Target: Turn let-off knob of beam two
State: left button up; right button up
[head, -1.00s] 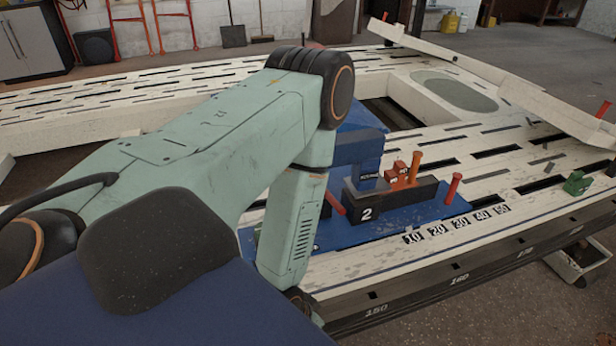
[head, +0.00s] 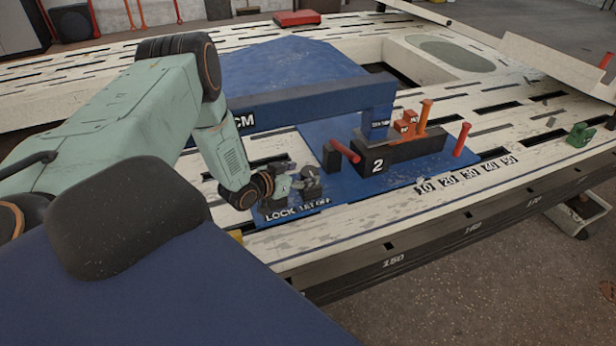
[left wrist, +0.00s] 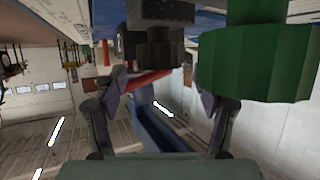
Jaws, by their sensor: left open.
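Beam two's station is a blue plate (head: 405,195) with a black block (head: 390,160) marked 2. The labels LOCK (head: 280,216) and LET OFF (head: 314,205) are at the plate's near left end. My left gripper (head: 308,183) is low over these labels and hides most of what stands behind them. In the left wrist view the left gripper (left wrist: 163,88) is open, its fingers spread either side of a dark ribbed knob (left wrist: 158,52). I cannot tell whether they touch it. A larger green ribbed knob (left wrist: 256,72) stands to its right. My right gripper is not in view.
A red lever (head: 344,151) sticks out just right of my left gripper. A blue beam (head: 310,108) marked CM runs behind it. Orange (head: 424,117) and red (head: 462,139) pegs stand farther right. The slatted bench (head: 350,235) in front is clear.

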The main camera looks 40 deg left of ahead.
aim_at(308, 172)
pick_arm(q)
jog(key=shift+b+x, duration=0.55)
jog(key=shift+x, duration=0.7)
jog(key=shift+w+d+f, duration=0.1)
jog(key=shift+w+f, duration=0.2)
jog(key=shift+w, duration=0.3)
jog(key=shift+r, duration=0.1)
jog(key=c, duration=1.2)
jog(key=shift+o, duration=0.2)
